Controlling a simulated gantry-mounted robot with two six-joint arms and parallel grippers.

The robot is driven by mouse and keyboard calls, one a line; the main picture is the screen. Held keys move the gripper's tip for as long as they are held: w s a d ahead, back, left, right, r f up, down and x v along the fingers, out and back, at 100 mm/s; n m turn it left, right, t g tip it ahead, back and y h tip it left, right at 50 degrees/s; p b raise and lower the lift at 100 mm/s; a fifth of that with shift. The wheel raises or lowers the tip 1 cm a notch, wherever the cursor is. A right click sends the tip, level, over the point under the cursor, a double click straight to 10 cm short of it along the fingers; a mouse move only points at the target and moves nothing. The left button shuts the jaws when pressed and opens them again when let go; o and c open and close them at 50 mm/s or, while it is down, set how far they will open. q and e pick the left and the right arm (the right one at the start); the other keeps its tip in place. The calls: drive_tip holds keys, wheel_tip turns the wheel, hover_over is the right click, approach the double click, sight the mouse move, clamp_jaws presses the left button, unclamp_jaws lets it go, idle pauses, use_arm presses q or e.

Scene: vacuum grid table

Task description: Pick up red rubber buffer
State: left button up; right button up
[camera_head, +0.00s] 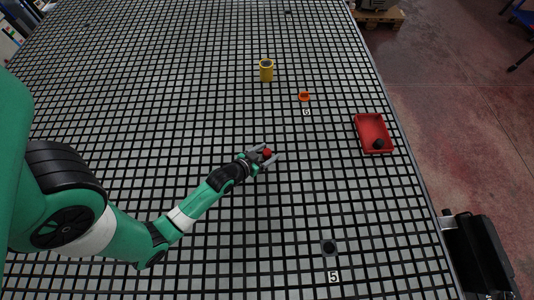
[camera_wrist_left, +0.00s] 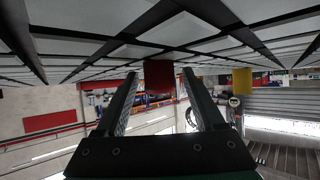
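The red rubber buffer (camera_head: 267,153) is a small red block on the grid table, near the middle of the head view. My left gripper (camera_head: 270,156) reaches it from the lower left, with its fingers open on either side of it. In the left wrist view the red buffer (camera_wrist_left: 159,74) shows between the two fingertips, with a gap on each side. The fingers are not seen to touch it. My right gripper is in neither view.
A yellow cylinder (camera_head: 266,71) and an orange piece (camera_head: 304,97) by label 6 stand farther off. A red tray (camera_head: 366,127) holding a black piece (camera_head: 378,144) lies to the right. A dark square piece (camera_head: 329,247) lies by label 5. The table's right edge is beyond the tray.

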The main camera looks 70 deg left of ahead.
sight(267, 152)
use_arm(q)
clamp_jaws()
drive_tip(key=shift+r, duration=0.55)
wheel_tip(267, 152, up, 3)
drive_tip(key=shift+f+p, duration=0.1)
drive_tip(key=shift+p, duration=0.8)
drive_tip(key=d+r+p, duration=0.7)
drive_tip(key=d+r, duration=0.2)
drive_tip(key=d, duration=0.5)
